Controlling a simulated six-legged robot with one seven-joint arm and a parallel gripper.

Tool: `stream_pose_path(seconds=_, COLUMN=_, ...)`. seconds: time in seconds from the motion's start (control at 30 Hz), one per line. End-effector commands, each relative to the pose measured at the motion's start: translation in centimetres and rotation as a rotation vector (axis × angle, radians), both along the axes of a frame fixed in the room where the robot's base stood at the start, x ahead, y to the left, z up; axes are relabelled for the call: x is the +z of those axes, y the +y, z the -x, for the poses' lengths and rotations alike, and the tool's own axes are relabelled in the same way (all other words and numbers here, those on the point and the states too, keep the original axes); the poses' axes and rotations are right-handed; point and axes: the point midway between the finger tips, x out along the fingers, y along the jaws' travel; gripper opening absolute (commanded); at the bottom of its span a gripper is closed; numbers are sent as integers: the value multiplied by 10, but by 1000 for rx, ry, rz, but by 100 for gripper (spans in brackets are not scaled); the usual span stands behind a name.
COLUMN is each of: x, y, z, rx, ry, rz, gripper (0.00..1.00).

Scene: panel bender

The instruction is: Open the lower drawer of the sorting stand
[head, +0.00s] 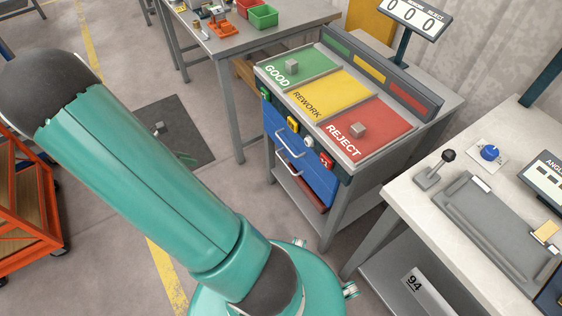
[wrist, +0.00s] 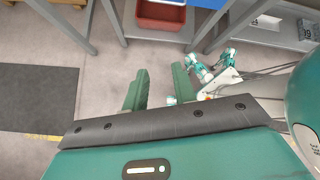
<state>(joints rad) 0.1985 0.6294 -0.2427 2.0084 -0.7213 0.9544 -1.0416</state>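The sorting stand (head: 352,172) stands right of centre in the head view, with GOOD, REWORK and REJECT areas on top. Its blue drawer fronts face the front left. The upper handle (head: 287,133) and the lower drawer's handle (head: 290,153) are pale bars. The lower drawer (head: 318,182) looks closed. My gripper (wrist: 160,88) is open and empty in the wrist view, its two green fingers apart over the floor, in front of the stand's base. The handles are out of the wrist view. My arm hides most of the gripper in the head view.
A red bin (wrist: 161,14) sits on the stand's low shelf. A workbench (head: 235,45) with bins stands behind left; a white-topped table (head: 450,225) is close on the right. An orange cart (head: 30,215) is at the left. A dark mat (head: 180,120) lies on open floor.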

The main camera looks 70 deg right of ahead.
Motion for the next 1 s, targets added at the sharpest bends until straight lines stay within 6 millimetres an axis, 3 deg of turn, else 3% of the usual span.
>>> stream_pose_path(seconds=0.03, x=-18, y=-12, z=7, rx=35, ry=73, rz=-7, gripper=27)
stream_pose_path(seconds=0.3, x=-100, y=-73, z=48, rx=254, ry=460, rz=-77, gripper=27)
stream_pose_path(seconds=0.6, x=-187, y=-126, z=112, rx=491, ry=902, rz=-224, gripper=27)
stream_pose_path(seconds=0.8, x=-224, y=-143, z=145, rx=597, ry=1097, rz=-310, gripper=27)
stream_pose_path(seconds=1.0, x=-233, y=-151, z=157, rx=624, ry=1147, rz=-333, gripper=27)
